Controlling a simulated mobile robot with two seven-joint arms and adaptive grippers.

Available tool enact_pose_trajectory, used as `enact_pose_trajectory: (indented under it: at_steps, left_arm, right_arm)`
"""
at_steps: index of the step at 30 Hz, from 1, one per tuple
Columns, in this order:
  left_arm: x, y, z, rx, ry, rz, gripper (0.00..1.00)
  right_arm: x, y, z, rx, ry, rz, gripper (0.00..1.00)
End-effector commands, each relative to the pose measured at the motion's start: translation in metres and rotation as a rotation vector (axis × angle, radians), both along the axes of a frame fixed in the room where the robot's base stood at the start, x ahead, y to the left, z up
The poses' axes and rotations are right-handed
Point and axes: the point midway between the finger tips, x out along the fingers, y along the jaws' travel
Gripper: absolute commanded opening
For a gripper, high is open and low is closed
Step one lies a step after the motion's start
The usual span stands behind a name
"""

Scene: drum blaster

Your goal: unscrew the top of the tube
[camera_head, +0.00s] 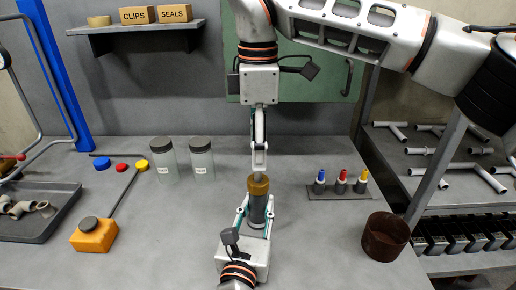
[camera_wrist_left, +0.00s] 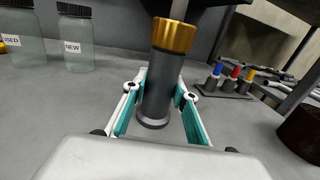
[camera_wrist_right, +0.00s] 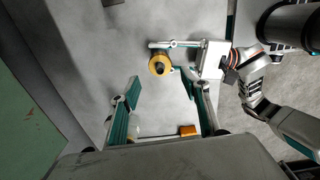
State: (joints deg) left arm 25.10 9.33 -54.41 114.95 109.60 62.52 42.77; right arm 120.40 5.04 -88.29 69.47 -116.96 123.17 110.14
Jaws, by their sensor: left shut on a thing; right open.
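The tube (camera_head: 257,210) is a dark grey cylinder standing upright on the table. Its brass-coloured top (camera_head: 258,185) is on it, and a thin grey rod shows just above the top in the left wrist view (camera_wrist_left: 179,10). My left gripper (camera_head: 256,214) is shut on the tube's body below the top, with a finger on each side (camera_wrist_left: 158,98). My right gripper (camera_head: 259,165) points down from above the top. In the right wrist view its fingers (camera_wrist_right: 162,85) are spread apart, with the brass top (camera_wrist_right: 160,65) showing beyond and between the tips.
Two jars (camera_head: 163,160) (camera_head: 201,158) stand behind left. A rack of coloured-tip pieces (camera_head: 340,190) and a rusty cup (camera_head: 385,237) are at right. An orange block (camera_head: 94,235) and a dark tray (camera_head: 40,222) are at left. Table beside the tube is clear.

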Motion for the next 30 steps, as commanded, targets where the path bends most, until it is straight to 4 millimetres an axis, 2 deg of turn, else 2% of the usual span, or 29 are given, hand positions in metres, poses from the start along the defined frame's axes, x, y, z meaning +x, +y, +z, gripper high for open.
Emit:
enact_pose_trajectory:
  at_steps: [6, 14, 30]
  left_arm:
    - [0.0, 0.0, 0.0, 0.0, 0.001, -0.001, 0.0]
    - [0.0, 0.0, 0.0, 0.0, 0.001, -0.001, 0.0]
    - [0.0, 0.0, -0.001, 0.0, 0.001, -0.001, 0.0]
  right_arm:
    - [0.0, 0.0, -0.001, 0.0, 0.001, -0.302, 0.46]
    - [0.0, 0.0, -0.004, 0.0, 0.001, -0.445, 0.46]
    - [0.0, 0.0, -0.071, 0.0, 0.002, -0.448, 0.46]
